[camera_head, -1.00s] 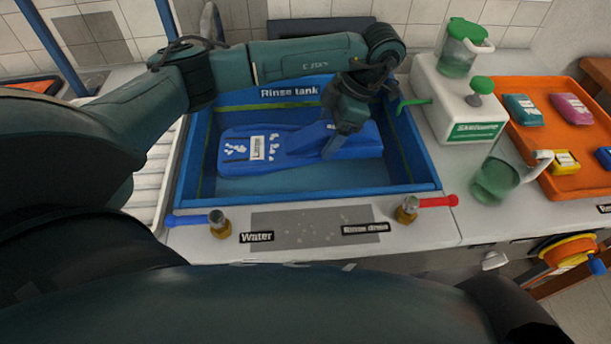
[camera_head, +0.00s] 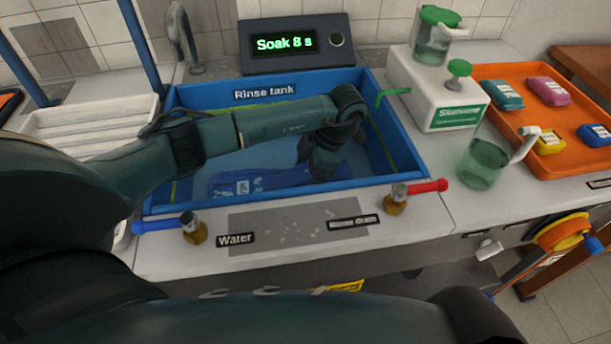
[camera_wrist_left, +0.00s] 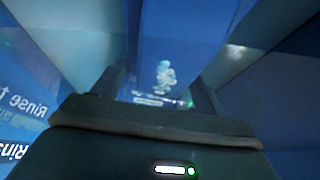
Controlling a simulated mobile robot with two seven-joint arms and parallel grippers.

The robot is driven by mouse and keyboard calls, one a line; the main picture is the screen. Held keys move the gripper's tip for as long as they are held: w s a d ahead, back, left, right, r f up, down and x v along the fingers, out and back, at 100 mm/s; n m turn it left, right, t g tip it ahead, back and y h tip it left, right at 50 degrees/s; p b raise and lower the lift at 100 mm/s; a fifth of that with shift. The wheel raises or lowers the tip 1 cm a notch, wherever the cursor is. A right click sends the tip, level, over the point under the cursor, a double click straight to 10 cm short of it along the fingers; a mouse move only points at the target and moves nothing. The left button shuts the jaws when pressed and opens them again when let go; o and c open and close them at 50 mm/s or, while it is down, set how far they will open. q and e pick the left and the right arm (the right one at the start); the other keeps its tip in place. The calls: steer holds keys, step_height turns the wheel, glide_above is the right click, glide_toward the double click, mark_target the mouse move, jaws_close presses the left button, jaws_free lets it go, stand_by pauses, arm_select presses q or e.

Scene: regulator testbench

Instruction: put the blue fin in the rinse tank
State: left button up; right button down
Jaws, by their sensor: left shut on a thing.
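The blue fin (camera_head: 240,186) lies low inside the blue rinse tank (camera_head: 405,140), seemingly under the water, its white print showing left of my gripper. My left gripper (camera_head: 322,172) reaches down into the tank and is shut on the fin. My arm hides part of the fin and the tank's middle. In the left wrist view the fin (camera_wrist_left: 167,45), with white marks, sits between the fingers of the left gripper (camera_wrist_left: 160,88). My right gripper is not in view.
A display (camera_head: 297,43) behind the tank reads "Soak 8 s". In front are a blue-handled water valve (camera_head: 192,228) and a red-handled drain valve (camera_head: 396,200).

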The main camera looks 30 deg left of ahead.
arm_select(q)
steer(key=shift+f, duration=0.35)
steer(key=shift+f, duration=0.2)
steer(key=o, duration=1.2)
steer(key=shift+r, duration=0.1)
steer(key=p+v, duration=0.1)
steer(key=v, duration=1.1)
steer(key=shift+r, duration=0.1)
